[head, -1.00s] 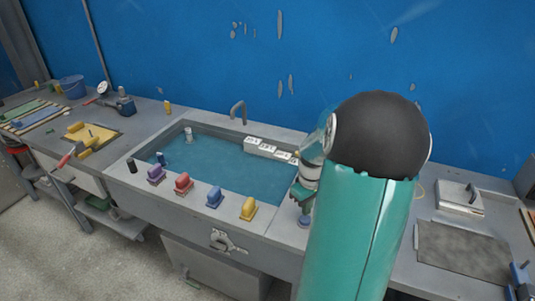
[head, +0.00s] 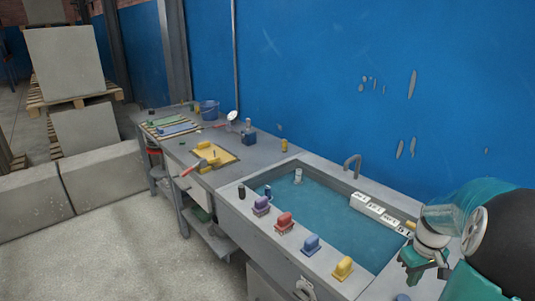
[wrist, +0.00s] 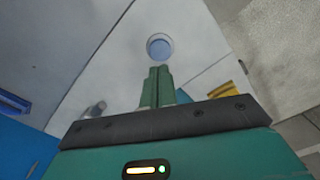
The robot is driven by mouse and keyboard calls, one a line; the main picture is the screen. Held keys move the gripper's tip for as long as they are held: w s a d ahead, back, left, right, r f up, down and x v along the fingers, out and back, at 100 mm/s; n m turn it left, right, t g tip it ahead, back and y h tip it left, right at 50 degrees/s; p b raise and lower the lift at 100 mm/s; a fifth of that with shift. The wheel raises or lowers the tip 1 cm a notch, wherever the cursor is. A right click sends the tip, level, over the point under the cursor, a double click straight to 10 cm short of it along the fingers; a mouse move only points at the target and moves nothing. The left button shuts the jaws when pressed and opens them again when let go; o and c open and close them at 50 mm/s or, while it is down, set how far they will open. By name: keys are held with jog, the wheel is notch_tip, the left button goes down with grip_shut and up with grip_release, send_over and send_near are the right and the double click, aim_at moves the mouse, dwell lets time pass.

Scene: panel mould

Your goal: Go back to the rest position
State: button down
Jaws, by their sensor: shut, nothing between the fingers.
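My gripper (head: 424,272) is at the lower right of the head view, above the grey bench top at the right end of the water basin. In the wrist view its two green fingers (wrist: 158,86) are together with nothing between them. A round blue piece (wrist: 160,46) on the grey surface lies beyond the fingertips, apart from them. A bit of blue also shows below the gripper in the head view (head: 402,297).
The basin (head: 228,205) holds blue water, with purple, red, blue and yellow handled blocks (head: 342,268) along its front rim. White labelled blocks (head: 374,208) lie at its back right. A faucet (head: 352,165) stands behind. Open floor (head: 120,240) is at left.

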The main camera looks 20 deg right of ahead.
jog(key=w+a+r+t+h, duration=0.1)
jog(key=w+a+r, duration=0.1)
jog(key=a+r, duration=0.5)
jog(key=w+a+r+t+h, duration=0.1)
jog(key=w+a+r, duration=0.15)
jog(key=a, duration=0.75)
jog(key=s+a+r+t+y, duration=0.1)
jog(key=s+a+r, duration=0.2)
jog(key=a, duration=0.6)
jog(key=s+a+r+n+t+y, duration=0.1)
jog(key=s+a, duration=0.3)
jog(key=a, duration=0.6)
jog(key=shift+s+r+t, duration=0.15)
jog(key=shift+r+t, duration=0.65)
jog(key=shift+r, duration=0.1)
